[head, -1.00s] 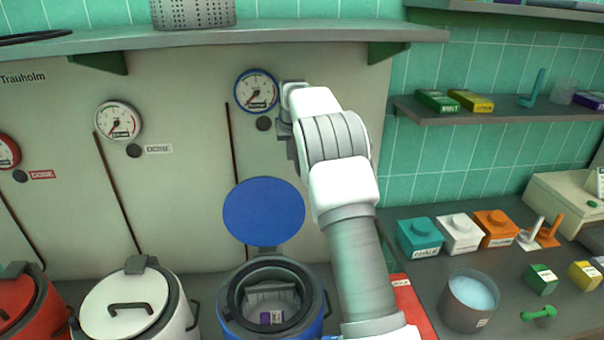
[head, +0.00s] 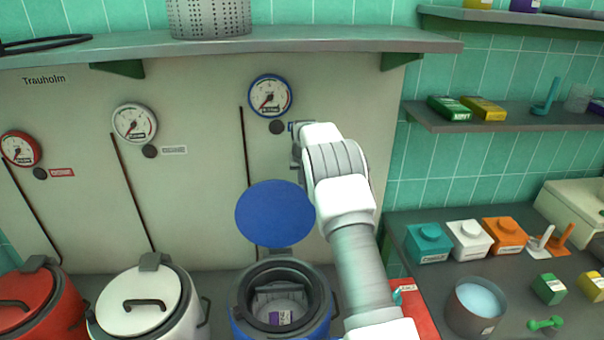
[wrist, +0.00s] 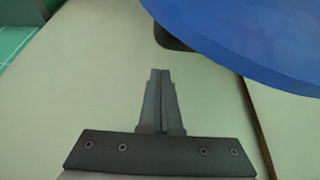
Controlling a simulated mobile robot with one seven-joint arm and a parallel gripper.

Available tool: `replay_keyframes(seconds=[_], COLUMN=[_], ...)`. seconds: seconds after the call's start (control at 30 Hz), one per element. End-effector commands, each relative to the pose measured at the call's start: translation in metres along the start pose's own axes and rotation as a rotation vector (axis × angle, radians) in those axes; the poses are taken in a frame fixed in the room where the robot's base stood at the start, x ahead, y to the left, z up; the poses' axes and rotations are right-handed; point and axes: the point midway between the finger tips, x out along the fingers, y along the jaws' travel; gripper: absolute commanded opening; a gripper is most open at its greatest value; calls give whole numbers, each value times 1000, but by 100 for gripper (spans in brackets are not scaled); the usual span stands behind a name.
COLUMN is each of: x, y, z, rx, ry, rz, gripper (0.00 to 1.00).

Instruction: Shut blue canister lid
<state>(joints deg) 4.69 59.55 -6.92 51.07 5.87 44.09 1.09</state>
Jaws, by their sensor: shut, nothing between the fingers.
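The blue canister (head: 240,322) stands at the bottom centre of the head view with its dark-rimmed mouth open. Its round blue lid (head: 275,213) stands up on a hinge at the back. In the wrist view the lid (wrist: 265,40) fills the upper right, apart from the fingers. In the head view my gripper is right of the lid and higher, partly hidden by my arm.
A white canister (head: 140,300) and a red canister (head: 35,300) stand to the left, lids shut. A blue-rimmed gauge (head: 270,95) is on the panel above. Coloured boxes (head: 428,243) and a metal pot (head: 474,308) are on the right counter. A grey shelf (head: 230,45) runs overhead.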

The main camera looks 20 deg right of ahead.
Motion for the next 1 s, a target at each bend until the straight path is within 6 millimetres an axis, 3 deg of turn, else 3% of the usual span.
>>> replay_keyframes(seconds=[0.4,1.0], x=[-8,-7], y=[0,0], z=[21,22], rx=[1,0], ry=[-1,8], rz=[0,0], gripper=[0,0])
